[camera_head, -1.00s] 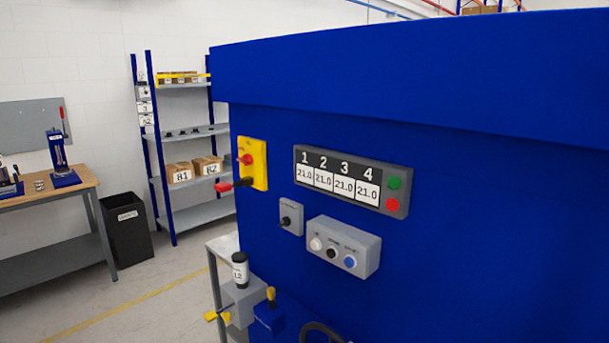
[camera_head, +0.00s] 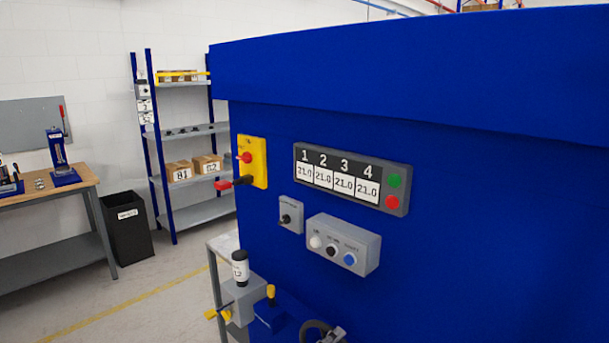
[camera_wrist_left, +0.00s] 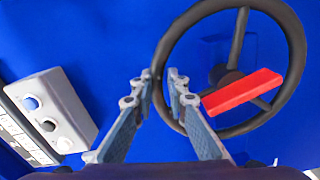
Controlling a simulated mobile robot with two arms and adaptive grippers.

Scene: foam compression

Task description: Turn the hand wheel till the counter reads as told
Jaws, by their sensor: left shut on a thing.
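The dark hand wheel (camera_wrist_left: 228,77) shows in the left wrist view, mounted on the blue machine face, with a red bar (camera_wrist_left: 240,92) across its lower spokes. In the head view only the top of the wheel (camera_head: 313,326) shows at the bottom edge. My left gripper (camera_wrist_left: 164,82) is shut on the wheel's rim, on the side towards the grey button box. Its tip (camera_head: 334,336) just shows in the head view. A display panel (camera_head: 351,176) numbered 1 to 4 reads 21.0 in each window. I cannot make out a separate wheel counter. My right gripper is out of view.
A grey button box (camera_head: 343,246) and a small switch box (camera_head: 291,215) stick out from the machine (camera_head: 480,240) above the wheel. A yellow switch (camera_head: 252,162) and a grey fixture (camera_head: 240,290) with yellow handles are to the left.

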